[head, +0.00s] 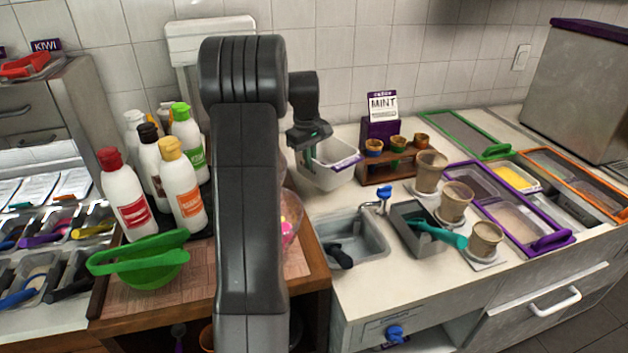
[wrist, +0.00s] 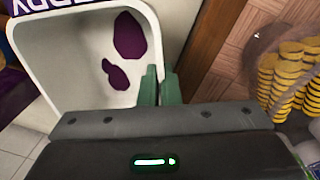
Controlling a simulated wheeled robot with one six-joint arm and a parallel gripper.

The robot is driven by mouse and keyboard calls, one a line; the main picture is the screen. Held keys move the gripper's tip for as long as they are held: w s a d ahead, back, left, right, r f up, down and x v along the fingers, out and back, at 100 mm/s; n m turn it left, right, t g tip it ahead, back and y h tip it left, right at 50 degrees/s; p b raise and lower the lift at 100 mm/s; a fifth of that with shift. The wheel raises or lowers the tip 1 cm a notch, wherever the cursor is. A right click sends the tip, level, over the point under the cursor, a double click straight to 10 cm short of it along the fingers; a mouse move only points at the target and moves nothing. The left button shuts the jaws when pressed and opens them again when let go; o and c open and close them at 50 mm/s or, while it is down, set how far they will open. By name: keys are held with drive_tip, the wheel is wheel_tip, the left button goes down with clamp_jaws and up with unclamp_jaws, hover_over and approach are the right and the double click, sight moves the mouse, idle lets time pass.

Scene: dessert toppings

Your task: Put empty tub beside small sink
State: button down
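The empty tub (head: 322,177) is white, with purple patches, and stands or hangs behind the small sink near the back wall; I cannot tell if it touches the counter. In the wrist view the white tub (wrist: 88,70) shows its open, empty inside with dark purple marks. My gripper (head: 310,140) is at the tub's left rim in the head view. In the wrist view its green fingers (wrist: 160,84) are close together with the tub's wall between them. The small sink (head: 372,240) is a grey basin in the counter with a blue-knobbed tap and a dark-handled tool in it.
A wooden rack of small cups (head: 392,167) stands right of the tub. A grey holder with a teal scoop (head: 410,232) and several paper cups are right of the sink. Bottles (head: 180,195) and a green bowl (head: 150,270) are at left. Little bare counter shows around the sink.

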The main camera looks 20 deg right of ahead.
drive_tip(key=shift+f, duration=2.65)
drive_tip(key=shift+f, duration=0.1)
drive_tip(key=shift+f, duration=0.15)
drive_tip(key=c, duration=1.6)
unclamp_jaws()
drive_tip(key=shift+c, duration=0.2)
drive_tip(key=shift+r, duration=0.2)
wheel_tip(320, 180, up, 12)
drive_tip(key=shift+s+a, duration=0.15)
drive_tip(key=shift+a, duration=0.3)
